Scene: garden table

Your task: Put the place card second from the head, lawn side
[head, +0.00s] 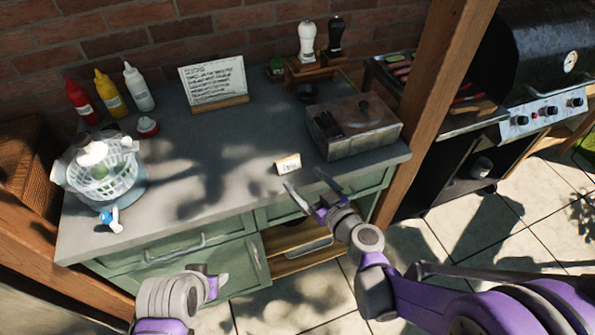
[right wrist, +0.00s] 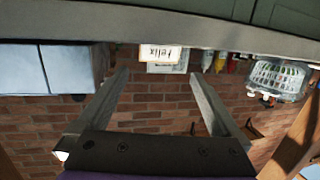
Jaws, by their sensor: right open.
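The place card (head: 289,165) is a small pale card with dark writing, standing near the front edge of the grey counter (head: 215,170). In the right wrist view the card (right wrist: 160,54) appears upside down with a name that looks like "felix". It lies beyond and between the fingertips. My right gripper (head: 304,178) is open and empty, just in front of the card, its fingers pointing toward it. It seems apart from the card. My left gripper (head: 213,285) is low in front of the green drawers; its jaws are too unclear to read.
A grey metal box (head: 354,126) stands right of the card, and a framed sign (head: 214,84) behind. Sauce bottles (head: 110,93) and a white basket (head: 103,172) stand left. A wooden post (head: 440,95) rises at right, with a grill (head: 530,65) beyond. The counter's middle is clear.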

